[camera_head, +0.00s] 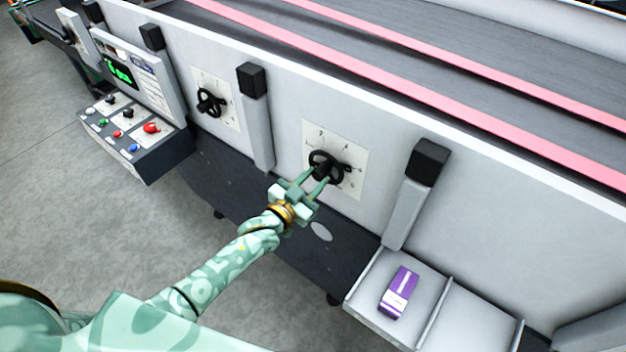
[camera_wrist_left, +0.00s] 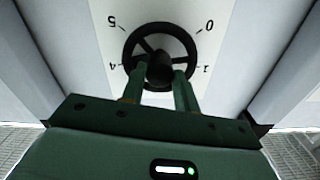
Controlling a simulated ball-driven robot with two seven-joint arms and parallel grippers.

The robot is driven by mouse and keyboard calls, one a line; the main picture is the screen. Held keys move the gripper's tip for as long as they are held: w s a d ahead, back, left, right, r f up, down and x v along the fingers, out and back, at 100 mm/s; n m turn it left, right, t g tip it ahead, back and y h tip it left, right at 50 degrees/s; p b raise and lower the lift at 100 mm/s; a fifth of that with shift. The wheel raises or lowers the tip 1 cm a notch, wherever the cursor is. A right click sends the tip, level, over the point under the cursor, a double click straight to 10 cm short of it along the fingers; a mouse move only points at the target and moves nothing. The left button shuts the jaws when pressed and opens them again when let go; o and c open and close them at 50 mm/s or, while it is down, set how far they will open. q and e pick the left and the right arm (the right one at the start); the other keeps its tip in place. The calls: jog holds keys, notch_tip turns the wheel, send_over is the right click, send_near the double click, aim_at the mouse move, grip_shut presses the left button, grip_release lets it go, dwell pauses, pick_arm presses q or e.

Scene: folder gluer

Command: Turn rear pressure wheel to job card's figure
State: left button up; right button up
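A black handwheel (camera_head: 326,165) sits on a pale square dial plate (camera_head: 352,152) on the machine's side, in the middle of the head view. My left gripper (camera_head: 312,182) is at this wheel with two green fingers apart. In the left wrist view the fingers (camera_wrist_left: 160,82) reach the wheel (camera_wrist_left: 133,48) on either side of its hub, and I see no firm squeeze on it. The figures 0, 1, 4 and 5 show upside down around the wheel; I cannot make out a pointer. A second black handwheel (camera_head: 210,101) is further left. My right gripper is not in view.
A control console (camera_head: 150,155) with a lit screen, buttons and a white printed sheet (camera_head: 150,84) stands at the left; the sheet's text is too small to read. Black-capped posts (camera_head: 258,120) flank the wheel. A tray (camera_head: 437,322) holds a purple carton (camera_head: 399,292) at lower right.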

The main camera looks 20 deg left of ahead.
pick_arm(q)
jog(key=o, duration=0.4)
jog(key=shift+s+f, duration=0.1)
jog(key=shift+f, duration=0.05)
jog(key=b+v, duration=0.1)
jog(key=v, duration=1.5)
jog(key=shift+s, duration=0.15)
